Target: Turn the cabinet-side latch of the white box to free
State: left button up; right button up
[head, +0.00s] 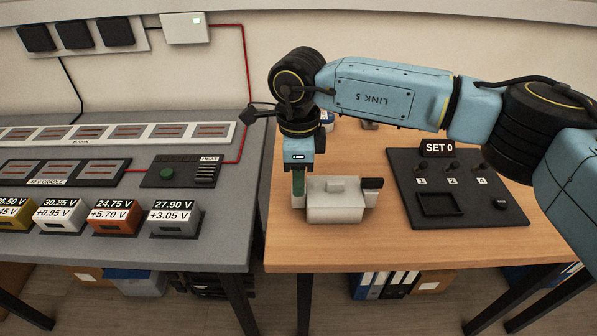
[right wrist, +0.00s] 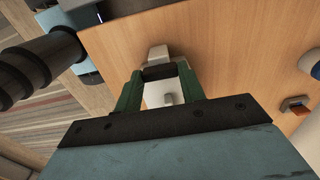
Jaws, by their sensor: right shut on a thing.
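The white box (head: 336,204) sits on the wooden table in the head view. A latch with a black handle (head: 372,183) is on its right side. My right gripper (head: 298,190) points down at the box's left side, nearest the grey bench. Its green fingers are shut on the latch there, which they mostly hide in the head view. In the right wrist view the dark latch handle (right wrist: 159,72) lies between the fingertips, beside a pale block (right wrist: 158,52). Part of the white box (right wrist: 160,95) shows between the fingers. My left gripper is not in view.
A black panel (head: 403,168) marked SET 0, with several switches, lies right of the box. The grey bench (head: 240,245) at left carries voltage-labelled blocks and a cradle, across a narrow gap. The table front is clear.

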jog(key=o, duration=1)
jog(key=shift+r, duration=0.15)
jog(key=shift+r, duration=0.35)
pick_arm(q)
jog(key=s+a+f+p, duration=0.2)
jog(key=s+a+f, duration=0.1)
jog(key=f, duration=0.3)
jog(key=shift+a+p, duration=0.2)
jog(key=shift+p, duration=0.2)
pick_arm(e)
notch_tip(320, 180, up, 12)
jog(key=shift+r, duration=0.25)
